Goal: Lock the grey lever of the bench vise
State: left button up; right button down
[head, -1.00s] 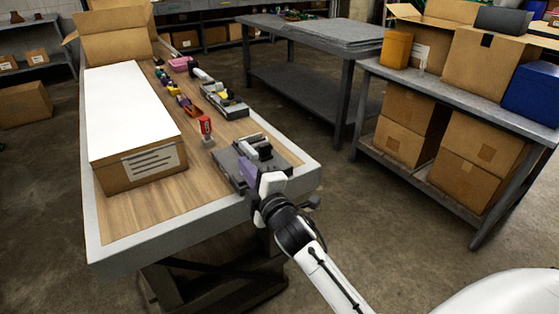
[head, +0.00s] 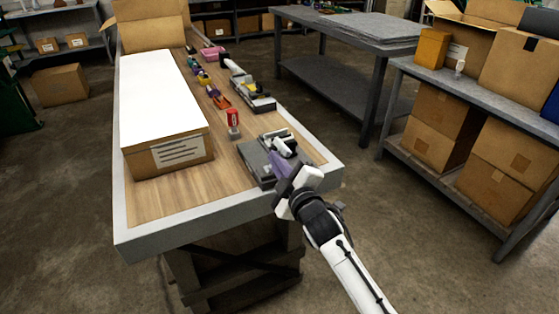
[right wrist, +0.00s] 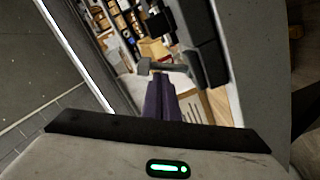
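The dark grey bench vise (head: 259,165) sits on the near right corner of the wooden workbench in the head view. My right gripper (head: 280,163), with purple fingers, is at the vise's near right side and partly hides it. In the right wrist view the purple fingers (right wrist: 162,98) are close together, with no clear gap between them. A grey bar, likely the lever (right wrist: 166,67), crosses just beyond their tips. I cannot tell whether they touch it. Dark vise parts (right wrist: 205,45) stand to the right of it. My left gripper is not in view.
A red-topped object (head: 233,122) stands just left of the vise. A long white-topped box (head: 163,100) fills the bench's left side. Several tools and a grey-yellow device (head: 248,97) lie farther back. A shelf with cartons (head: 480,95) stands to the right, across open floor.

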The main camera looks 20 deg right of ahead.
jog(key=s+a+r+p, duration=0.1)
jog(key=s+a+r, duration=0.1)
jog(key=s, duration=0.9)
jog(key=shift+a+r, duration=0.2)
jog(key=shift+r, duration=0.05)
jog(key=shift+s+f, duration=0.1)
